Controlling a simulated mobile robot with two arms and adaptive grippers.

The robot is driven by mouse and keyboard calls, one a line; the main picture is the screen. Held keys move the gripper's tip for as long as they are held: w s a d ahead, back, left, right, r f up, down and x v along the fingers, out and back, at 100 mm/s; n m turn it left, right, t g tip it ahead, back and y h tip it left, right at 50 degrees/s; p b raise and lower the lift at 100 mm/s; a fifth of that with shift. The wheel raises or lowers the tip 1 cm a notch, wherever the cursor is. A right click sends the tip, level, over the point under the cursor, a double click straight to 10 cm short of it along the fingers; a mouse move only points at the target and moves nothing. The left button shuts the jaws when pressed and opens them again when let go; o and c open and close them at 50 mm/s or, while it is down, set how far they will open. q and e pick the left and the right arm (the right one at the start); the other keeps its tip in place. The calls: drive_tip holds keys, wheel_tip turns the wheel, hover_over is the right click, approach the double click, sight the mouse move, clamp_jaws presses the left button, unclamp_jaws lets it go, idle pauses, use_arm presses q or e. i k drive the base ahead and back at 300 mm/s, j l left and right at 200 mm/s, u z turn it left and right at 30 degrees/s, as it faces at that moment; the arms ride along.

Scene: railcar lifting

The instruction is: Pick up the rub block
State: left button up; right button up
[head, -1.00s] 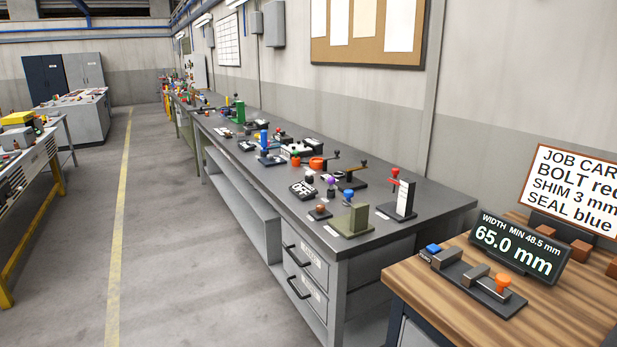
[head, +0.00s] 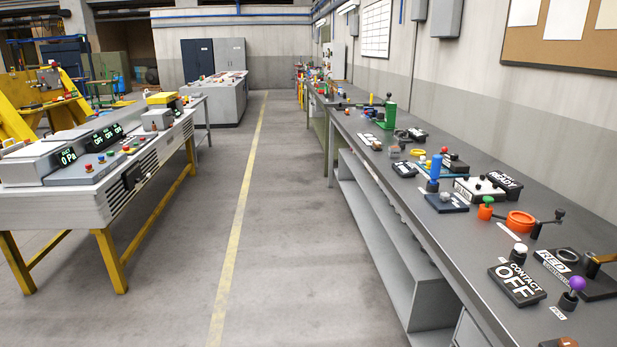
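I cannot make out a rub block for certain among the many small items in the head view. The long grey workbench (head: 420,235) on the right carries several small devices and parts, some too small to identify. Neither of my grippers shows in the head view.
A bench with yellow legs (head: 112,258) and control boxes stands on the left. A clear floor aisle with a yellow line (head: 238,220) runs between the benches. A grey cabinet counter (head: 217,102) and a dark blue locker (head: 197,60) stand at the far end.

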sight(376, 145)
drive_tip(key=i, duration=0.7)
drive_tip(key=i+z, duration=0.1)
drive_tip(key=i, duration=0.6)
drive_tip(key=i+j, duration=0.15)
drive_tip(key=i, duration=0.55)
drive_tip(key=z, duration=0.05)
